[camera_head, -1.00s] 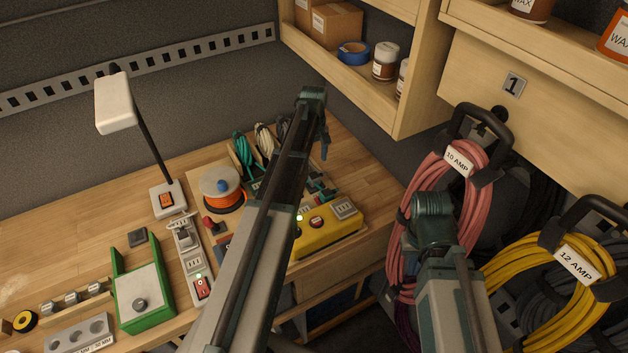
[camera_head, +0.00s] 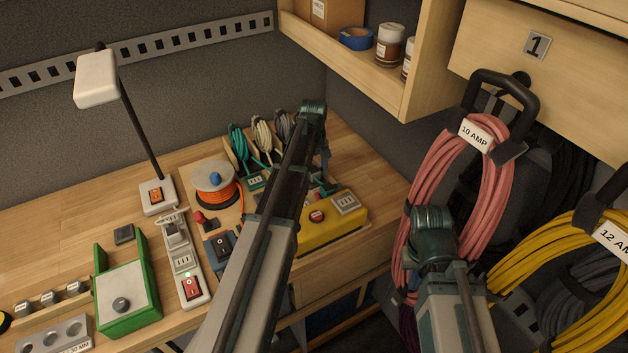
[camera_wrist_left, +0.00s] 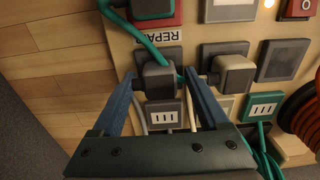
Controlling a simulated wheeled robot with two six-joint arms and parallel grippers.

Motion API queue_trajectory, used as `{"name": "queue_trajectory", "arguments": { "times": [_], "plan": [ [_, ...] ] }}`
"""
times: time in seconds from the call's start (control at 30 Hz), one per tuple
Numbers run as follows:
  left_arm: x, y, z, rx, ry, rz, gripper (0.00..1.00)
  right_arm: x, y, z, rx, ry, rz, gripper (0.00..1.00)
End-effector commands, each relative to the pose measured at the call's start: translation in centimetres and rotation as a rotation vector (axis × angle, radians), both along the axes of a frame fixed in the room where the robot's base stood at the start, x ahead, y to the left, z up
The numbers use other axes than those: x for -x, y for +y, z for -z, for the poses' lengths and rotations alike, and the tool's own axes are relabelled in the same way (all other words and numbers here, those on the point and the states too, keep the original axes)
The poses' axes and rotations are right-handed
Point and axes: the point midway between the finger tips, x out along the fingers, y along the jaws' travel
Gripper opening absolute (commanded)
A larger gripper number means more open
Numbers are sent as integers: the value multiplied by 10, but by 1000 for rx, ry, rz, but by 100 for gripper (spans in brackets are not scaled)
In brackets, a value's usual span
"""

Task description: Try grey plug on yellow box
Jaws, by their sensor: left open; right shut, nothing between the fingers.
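The dark grey plug (camera_wrist_left: 157,78) sits at a square dark panel in the left wrist view, between the two blue fingers of my left gripper (camera_wrist_left: 163,85). The fingers are open, one on each side of it; I cannot tell whether they touch it. A green cord crosses just above and beside this plug. The yellow box (camera_head: 335,228) stands at the bench's right edge in the head view, with a red button and a grey socket block on top. My left arm hides its left part and most of its gripper. My right gripper is out of sight.
A beige plug (camera_wrist_left: 235,73) sits close to the right finger. A green plug (camera_wrist_left: 150,8) is on a red box. An orange cord reel (camera_head: 215,182), a power strip (camera_head: 185,262) and a green-framed box (camera_head: 125,293) occupy the bench. A pink cord coil (camera_head: 455,190) hangs at right.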

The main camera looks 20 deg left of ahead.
Motion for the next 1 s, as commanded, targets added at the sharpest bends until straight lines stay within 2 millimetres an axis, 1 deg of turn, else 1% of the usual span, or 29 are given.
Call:
{"name": "queue_trajectory", "arguments": {
  "times": [0.93, 1.0],
  "plan": [
    [0, 0, 0, 0, 0, 0, 78, 0, 0, 0, 0, 0, 0, 0],
    [0, 0, 0, 0, 0, 0, 65, 0, 0, 0, 0, 0, 0, 0]
  ]
}}
